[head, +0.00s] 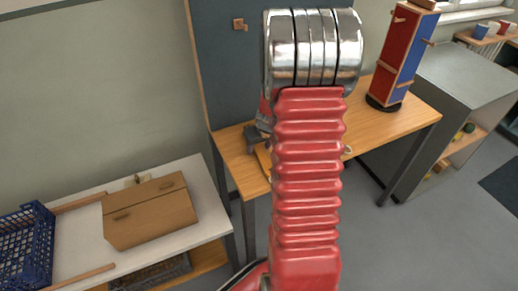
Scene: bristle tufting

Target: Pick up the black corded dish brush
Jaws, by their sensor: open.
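I cannot make out a black corded dish brush in the head view. My red ribbed arm with chrome rings covers the middle of the wooden table (232,165), so part of the tabletop is hidden. A dark grey part of my gripper (253,137) shows just left of the arm, over or near the table's left part. The rest of the gripper is hidden behind the arm, and nothing is seen held in it. An orange-brown flat piece (263,157) shows beside the arm below it.
A red and blue post with wooden pegs (401,55) stands on a black base at the table's right. A cardboard box (150,210) and a blue crate (25,245) sit on a white bench at left. A grey cabinet (465,75) stands right. Clear floor lies front right.

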